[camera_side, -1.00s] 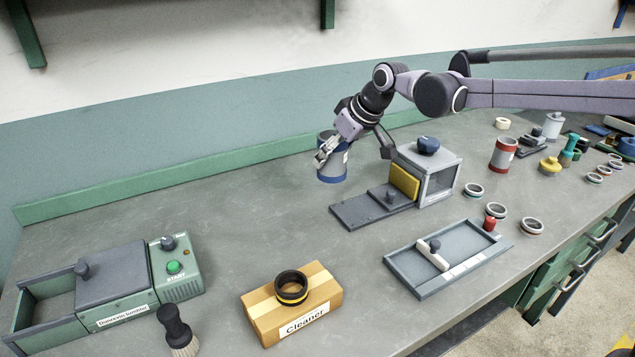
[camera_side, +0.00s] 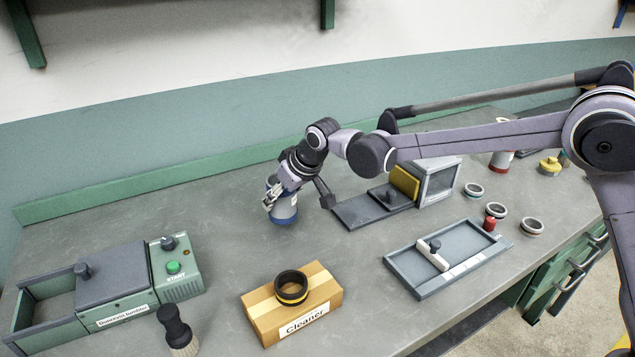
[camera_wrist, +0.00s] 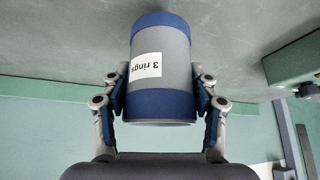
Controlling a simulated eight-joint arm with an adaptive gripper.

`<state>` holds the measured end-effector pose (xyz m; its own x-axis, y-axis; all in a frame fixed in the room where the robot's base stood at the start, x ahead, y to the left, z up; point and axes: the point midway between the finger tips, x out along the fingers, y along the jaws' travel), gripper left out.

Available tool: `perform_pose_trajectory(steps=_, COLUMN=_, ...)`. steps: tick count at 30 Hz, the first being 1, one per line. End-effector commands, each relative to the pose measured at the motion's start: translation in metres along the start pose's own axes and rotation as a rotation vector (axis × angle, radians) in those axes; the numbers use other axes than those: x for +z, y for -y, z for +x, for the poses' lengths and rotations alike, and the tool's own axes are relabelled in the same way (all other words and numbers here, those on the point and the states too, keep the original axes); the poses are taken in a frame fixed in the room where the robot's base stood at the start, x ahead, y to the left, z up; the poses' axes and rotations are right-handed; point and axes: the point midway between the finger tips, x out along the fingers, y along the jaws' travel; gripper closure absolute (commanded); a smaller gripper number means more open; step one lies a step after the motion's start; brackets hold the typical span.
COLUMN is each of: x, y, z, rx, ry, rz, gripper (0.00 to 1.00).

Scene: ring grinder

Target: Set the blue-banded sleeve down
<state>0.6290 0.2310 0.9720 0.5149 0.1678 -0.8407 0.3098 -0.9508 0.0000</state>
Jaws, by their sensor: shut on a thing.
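The blue-banded sleeve (camera_side: 284,208) is a grey cylinder with a blue band at each end. My gripper (camera_side: 271,197) is shut on it, with the fingers on its upper part. In the side view it stands about upright at or just above the bench, left of the grey sliding tray; I cannot tell whether it touches. In the wrist view the sleeve (camera_wrist: 160,88) sits between both fingers (camera_wrist: 160,100), and its white label reads "3 rings" upside down. The finger in the side view hides part of its top.
A grey box with a yellow panel (camera_side: 404,183) and its tray (camera_side: 365,211) stand to the right. A green tumbler (camera_side: 118,288) is at left, and a Cleaner box (camera_side: 291,318) carrying a dark ring (camera_side: 291,284) is in front. The bench around the sleeve is clear.

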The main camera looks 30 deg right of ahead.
Motion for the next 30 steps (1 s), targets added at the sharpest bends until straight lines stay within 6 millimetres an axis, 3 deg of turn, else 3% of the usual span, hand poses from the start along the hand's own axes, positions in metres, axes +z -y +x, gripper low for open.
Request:
perform_pose_trajectory(steps=6, x=0.015, y=0.000, z=0.023, rx=0.000, ry=-0.001, rz=0.000, gripper=0.72)
perform_pose_trajectory(steps=19, x=0.018, y=-0.001, z=0.027, rx=0.000, ry=0.000, rz=0.000, gripper=0.72)
perform_pose_trajectory(steps=20, x=0.018, y=-0.001, z=0.027, rx=0.000, ry=0.000, rz=0.001, gripper=0.34)
perform_pose_trajectory(steps=21, x=0.018, y=-0.001, z=0.027, rx=0.000, ry=0.000, rz=0.001, gripper=0.23)
perform_pose_trajectory(steps=22, x=0.018, y=-0.001, z=0.027, rx=0.000, ry=0.000, rz=0.001, gripper=0.18)
perform_pose_trajectory(steps=30, x=0.018, y=-0.001, z=0.027, rx=0.000, ry=0.000, rz=0.000, gripper=0.18)
